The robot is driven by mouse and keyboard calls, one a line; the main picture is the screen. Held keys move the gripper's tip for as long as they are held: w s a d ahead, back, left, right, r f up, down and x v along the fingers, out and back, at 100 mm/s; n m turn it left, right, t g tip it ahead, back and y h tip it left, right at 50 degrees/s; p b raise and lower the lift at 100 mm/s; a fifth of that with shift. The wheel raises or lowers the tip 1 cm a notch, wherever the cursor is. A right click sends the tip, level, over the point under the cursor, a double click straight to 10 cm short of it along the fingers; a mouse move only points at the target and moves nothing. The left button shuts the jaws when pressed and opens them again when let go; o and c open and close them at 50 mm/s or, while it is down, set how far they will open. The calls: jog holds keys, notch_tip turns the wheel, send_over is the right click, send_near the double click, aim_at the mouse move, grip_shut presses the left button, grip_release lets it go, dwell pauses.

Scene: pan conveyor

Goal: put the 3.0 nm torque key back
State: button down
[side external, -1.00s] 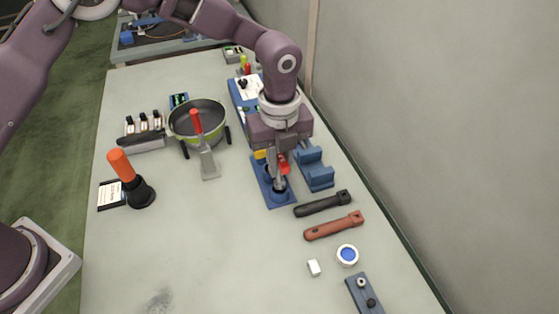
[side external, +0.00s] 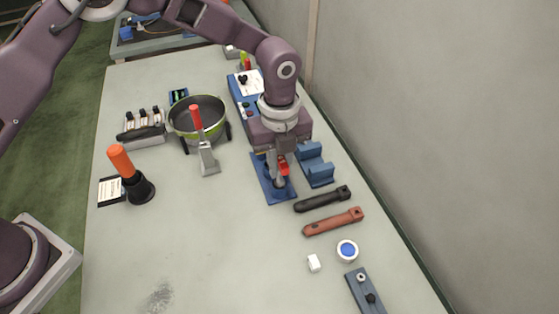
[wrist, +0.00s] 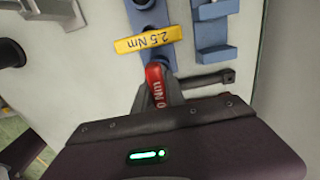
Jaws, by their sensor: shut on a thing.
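The red torque key (wrist: 155,85) is between the fingers of my gripper (wrist: 158,98); part of its label, ending in "0 Nm", shows in the wrist view. It also shows in the side view (side external: 284,168), just above the front part of the blue key stand (side external: 277,195). I cannot tell whether its lower end is inside a hole. The yellow 2.5 Nm key (wrist: 148,39) sits on the same stand, apart from the red one. My gripper points down over the stand and hides much of it.
A blue cradle (side external: 317,170) stands close right of the stand. A black handle (side external: 322,199) and a red-brown handle (side external: 333,221) lie in front. A green-rimmed pan (side external: 198,121) with a red-handled clamp is to the left. The table's front middle is clear.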

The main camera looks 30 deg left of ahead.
jog(key=shift+f, duration=1.15)
jog(key=c, duration=1.3)
grip_release()
notch_tip(320, 180, up, 7)
jog(key=shift+r, duration=0.1)
jog(key=s+a+r+n+t, duration=0.2)
jog(key=s+a+r+n, duration=0.3)
jog(key=a+r+n, duration=0.3)
jog(key=s+a+r+n+t, duration=0.1)
jog(key=s+a+r+n, duration=0.5)
jog(key=r, duration=0.4)
jog(key=s+a+n+t, duration=0.1)
jog(key=s+a+n, duration=0.1)
jog(key=s+n, duration=0.2)
jog(key=s+a+n, duration=0.3)
jog(key=s+n, duration=0.1)
jog(key=s, duration=0.2)
jog(key=s+a+n+t, duration=0.1)
jog(key=s+a+n, duration=0.1)
jog(key=s+n, duration=0.3)
jog(key=shift+a+r+t, duration=0.2)
jog(key=shift+a+t, duration=0.1)
